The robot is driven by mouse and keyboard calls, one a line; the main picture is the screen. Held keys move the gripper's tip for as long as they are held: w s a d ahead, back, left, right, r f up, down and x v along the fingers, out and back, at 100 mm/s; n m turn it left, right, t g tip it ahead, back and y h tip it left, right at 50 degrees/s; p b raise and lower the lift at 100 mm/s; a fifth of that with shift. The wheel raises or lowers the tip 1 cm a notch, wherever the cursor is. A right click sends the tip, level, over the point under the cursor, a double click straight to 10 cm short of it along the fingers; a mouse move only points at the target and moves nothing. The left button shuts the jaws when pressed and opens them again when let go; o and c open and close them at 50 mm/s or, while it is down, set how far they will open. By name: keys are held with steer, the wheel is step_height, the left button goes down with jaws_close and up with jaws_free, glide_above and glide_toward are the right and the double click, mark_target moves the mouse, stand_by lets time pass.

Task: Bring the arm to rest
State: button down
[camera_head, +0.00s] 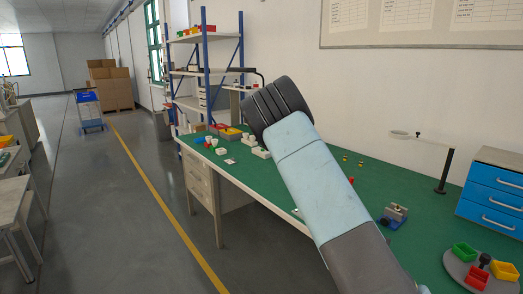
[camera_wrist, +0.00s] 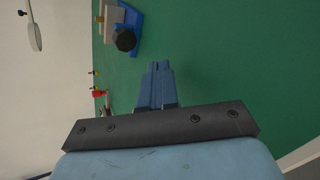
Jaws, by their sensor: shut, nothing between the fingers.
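My gripper shows in the wrist view (camera_wrist: 158,66), where its two blue fingers lie together with nothing between them. It points over the green bench top (camera_wrist: 220,50) and touches nothing that I can see. In the head view my pale blue arm reaches up from the lower right across the bench (camera_head: 370,182). Its dark ribbed joint is raised in front of the wall, and the gripper itself is hidden there.
A small blue vise (camera_head: 395,215) stands on the bench right of my arm; it also shows in the wrist view (camera_wrist: 128,22). Further right are a magnifier stand (camera_head: 446,170), blue drawers (camera_head: 492,195) and coloured bins (camera_head: 464,251). Cups and trays (camera_head: 214,142) stand at the far end.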

steer(key=shift+a+r+m+y, duration=0.1)
steer(key=shift+a+m+y, duration=0.3)
steer(key=shift+y, duration=0.1)
steer(key=a+r+m+y, duration=0.1)
steer(key=a, duration=0.1)
steer(key=s+a+r+m+y, duration=0.1)
steer(key=a+r+m+y, duration=0.1)
steer(key=a, duration=0.1)
steer(key=s+a+r+m+g+y, duration=0.1)
steer(key=a+r+y, duration=0.1)
steer(key=shift+a+r+m, duration=0.15)
steer(key=shift+r+m, duration=0.1)
steer(key=shift+m, duration=0.05)
steer(key=s+a+r+m+y, duration=0.1)
steer(key=s+a+r+y, duration=0.15)
steer(key=r, duration=0.35)
steer(key=s+a+r+m+y, duration=0.2)
steer(key=s+a+r, duration=0.1)
steer(key=r, duration=0.3)
steer(key=s+a+r+m, duration=0.1)
steer(key=s+r+m, duration=0.1)
steer(key=s+r, duration=0.6)
steer(key=s+r+m, duration=0.2)
steer(key=s+r, duration=0.6)
steer(key=s, duration=0.7)
steer(key=shift+a+h, duration=0.35)
steer(key=shift+a, duration=0.05)
steer(key=shift+s+r, duration=0.1)
